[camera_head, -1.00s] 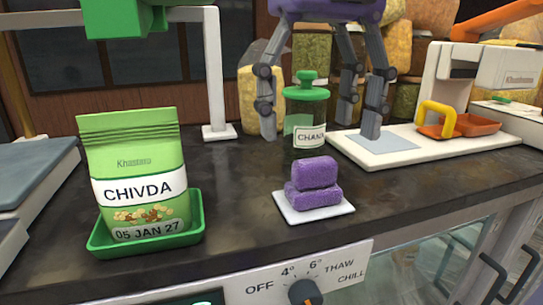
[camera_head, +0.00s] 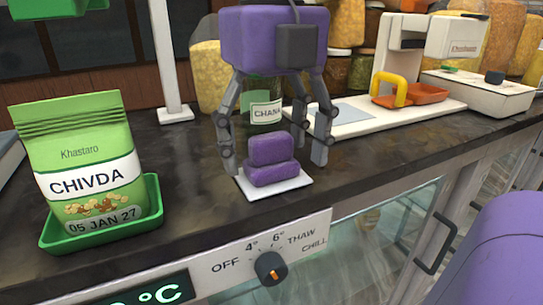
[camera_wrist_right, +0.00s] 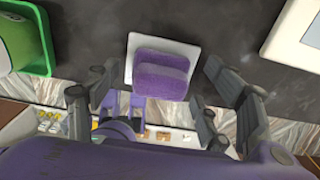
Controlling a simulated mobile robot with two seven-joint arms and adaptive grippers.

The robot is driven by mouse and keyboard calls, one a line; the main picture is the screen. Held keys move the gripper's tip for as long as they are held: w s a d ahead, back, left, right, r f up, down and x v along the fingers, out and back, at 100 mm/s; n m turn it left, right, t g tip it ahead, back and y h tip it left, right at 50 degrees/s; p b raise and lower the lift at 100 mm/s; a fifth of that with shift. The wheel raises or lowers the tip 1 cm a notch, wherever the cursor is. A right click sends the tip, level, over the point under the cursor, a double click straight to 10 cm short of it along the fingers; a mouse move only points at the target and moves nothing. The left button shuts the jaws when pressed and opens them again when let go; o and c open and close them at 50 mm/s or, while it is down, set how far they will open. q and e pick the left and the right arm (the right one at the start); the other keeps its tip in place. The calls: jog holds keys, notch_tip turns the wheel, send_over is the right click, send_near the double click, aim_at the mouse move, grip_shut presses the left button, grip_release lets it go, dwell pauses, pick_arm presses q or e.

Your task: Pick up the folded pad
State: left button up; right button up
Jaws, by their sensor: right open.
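The folded pad (camera_head: 270,160) is purple, two layers stacked, and lies on a small white square tray (camera_head: 299,184) on the dark counter. My right gripper (camera_head: 274,165) is purple with grey fingers. It is open above and around the pad, with fingers to either side and no visible contact. In the right wrist view the pad (camera_wrist_right: 162,75) lies on its white tray (camera_wrist_right: 132,50), ahead of and between the spread fingers (camera_wrist_right: 155,110). My left gripper does not show.
A green tray (camera_head: 155,196) with a CHIVDA bag (camera_head: 75,160) stands at the left. Behind my right gripper is a CHANA jar (camera_head: 264,112). The counter's front edge has a control panel (camera_head: 225,265).

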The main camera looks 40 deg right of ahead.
aim_at(271, 136)
jog(key=c, duration=1.1)
notch_tip(271, 136, up, 10)
